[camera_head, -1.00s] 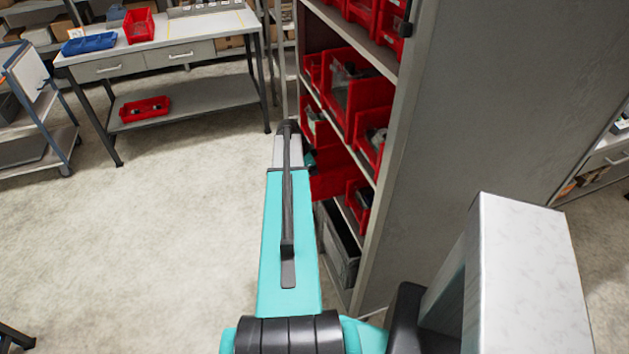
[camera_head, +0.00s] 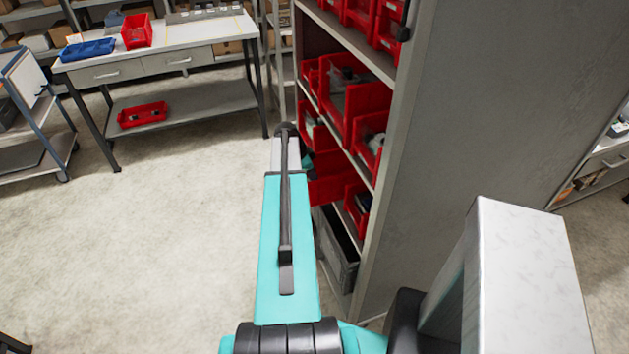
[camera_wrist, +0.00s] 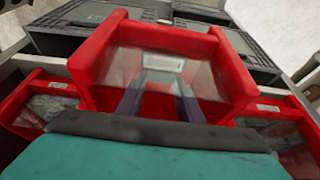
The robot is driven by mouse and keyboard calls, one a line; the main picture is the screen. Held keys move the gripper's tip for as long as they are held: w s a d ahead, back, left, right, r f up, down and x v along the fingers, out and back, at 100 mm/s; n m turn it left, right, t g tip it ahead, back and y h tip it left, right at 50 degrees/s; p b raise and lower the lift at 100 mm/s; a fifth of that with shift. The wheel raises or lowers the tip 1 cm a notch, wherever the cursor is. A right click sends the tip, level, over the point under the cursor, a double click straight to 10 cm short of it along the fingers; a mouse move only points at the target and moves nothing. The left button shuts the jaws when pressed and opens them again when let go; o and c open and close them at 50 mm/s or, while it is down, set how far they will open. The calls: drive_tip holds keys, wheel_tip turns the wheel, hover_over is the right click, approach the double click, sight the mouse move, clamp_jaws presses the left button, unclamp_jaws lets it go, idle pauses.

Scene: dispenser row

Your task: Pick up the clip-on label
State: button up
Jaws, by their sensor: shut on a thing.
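In the wrist view, the clip-on label (camera_wrist: 164,62) is a small pale rectangle with a grey border, in front of a red bin. My gripper (camera_wrist: 160,80) has its two dark fingers reaching over the red bin (camera_wrist: 95,62) and is shut on the label. The label's lower edge is between the fingertips. In the head view, my arm hides the label and the fingers. The red bin (camera_head: 325,190) sticks out of the shelf rack beside my arm's far end.
The shelf rack (camera_head: 460,130) holds several red bins and stands close on the right. A grey crate (camera_head: 340,262) sits low in it. A workbench (camera_head: 215,33) with a blue tray (camera_head: 88,48) stands at the back left. The floor (camera_head: 150,240) left of my arm is clear.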

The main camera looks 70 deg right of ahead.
wheel_tip(320, 180, up, 17)
drive_tip(key=b, duration=0.4)
drive_tip(key=shift+b, duration=0.4)
drive_tip(key=shift+r, duration=0.1)
idle(0.5)
drive_tip(key=w+a+r+n+t+h, duration=0.1)
drive_tip(key=w+a+r+n+t, duration=0.15)
drive_tip(key=w+a+n, duration=0.85)
drive_tip(key=w+a+r+n+t+h, duration=0.1)
drive_tip(key=w+a+r+n+t, duration=0.15)
drive_tip(key=w+a, duration=1.7)
drive_tip(key=w+a+r+n+t+y, duration=0.1)
drive_tip(key=w+a+n, duration=0.3)
drive_tip(key=a, duration=0.8)
drive_tip(key=w+a+r+n+t+y, duration=0.1)
drive_tip(key=w+a+n, duration=0.4)
drive_tip(key=a, duration=0.7)
drive_tip(key=w+a+r+n+t+y, duration=0.1)
drive_tip(key=w+a+n, duration=0.4)
drive_tip(key=a, duration=0.8)
drive_tip(key=shift+w+r+n+y, duration=0.3)
drive_tip(key=shift+r+y, duration=0.25)
drive_tip(key=shift+y, duration=0.35)
